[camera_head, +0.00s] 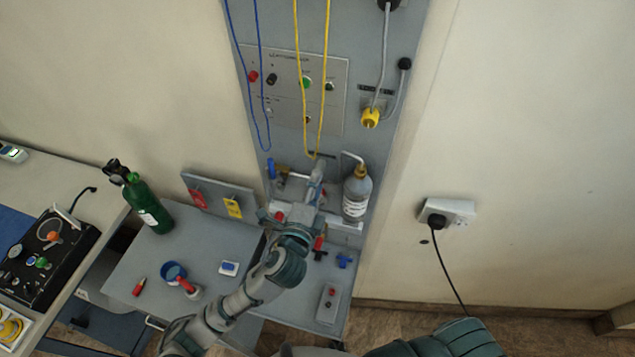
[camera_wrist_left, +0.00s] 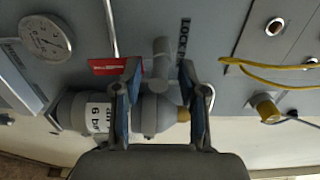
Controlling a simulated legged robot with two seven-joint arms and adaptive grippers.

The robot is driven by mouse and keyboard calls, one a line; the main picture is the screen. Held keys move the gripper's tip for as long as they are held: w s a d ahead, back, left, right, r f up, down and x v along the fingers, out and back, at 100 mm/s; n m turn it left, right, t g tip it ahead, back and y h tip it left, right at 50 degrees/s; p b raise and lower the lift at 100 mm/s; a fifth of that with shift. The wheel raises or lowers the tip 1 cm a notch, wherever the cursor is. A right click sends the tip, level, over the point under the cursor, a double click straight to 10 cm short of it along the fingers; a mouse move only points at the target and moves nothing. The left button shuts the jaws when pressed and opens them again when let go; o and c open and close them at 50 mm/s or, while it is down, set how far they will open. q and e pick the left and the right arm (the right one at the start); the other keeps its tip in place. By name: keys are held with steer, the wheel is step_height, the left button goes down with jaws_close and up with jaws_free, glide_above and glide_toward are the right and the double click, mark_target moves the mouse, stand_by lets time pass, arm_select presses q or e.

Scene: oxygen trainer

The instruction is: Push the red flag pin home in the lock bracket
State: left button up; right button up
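My left gripper (camera_wrist_left: 160,66) is open, its two blue-padded fingers apart on either side of a short grey cylinder (camera_wrist_left: 161,55). I see gaps between it and both fingers. A red flag (camera_wrist_left: 106,66) shows at the left finger, partly behind it; I cannot tell how deep its pin sits. A "LOCK" label (camera_wrist_left: 184,35) is on the panel above the right finger, which hides part of it. In the head view my left gripper (camera_head: 315,180) is at the lower panel, left of the bottle, and covers the bracket area. My right gripper is out of view.
Yellow cord (camera_head: 323,90) and blue cord (camera_head: 258,90) hang above. A grey table (camera_head: 215,250) and a green cylinder (camera_head: 148,208) are left.

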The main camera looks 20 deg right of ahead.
arm_select(q)
steer(key=shift+d, duration=0.15)
steer(key=c, duration=0.4)
steer(key=shift+s, duration=0.1)
jaws_close()
steer(key=shift+a, duration=0.35)
steer(key=p+v, duration=0.2)
steer(key=v, duration=0.5)
steer(key=shift+s, duration=0.2)
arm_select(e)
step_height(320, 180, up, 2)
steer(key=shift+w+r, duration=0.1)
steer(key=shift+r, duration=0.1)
arm_select(q)
steer(key=shift+a, duration=0.3)
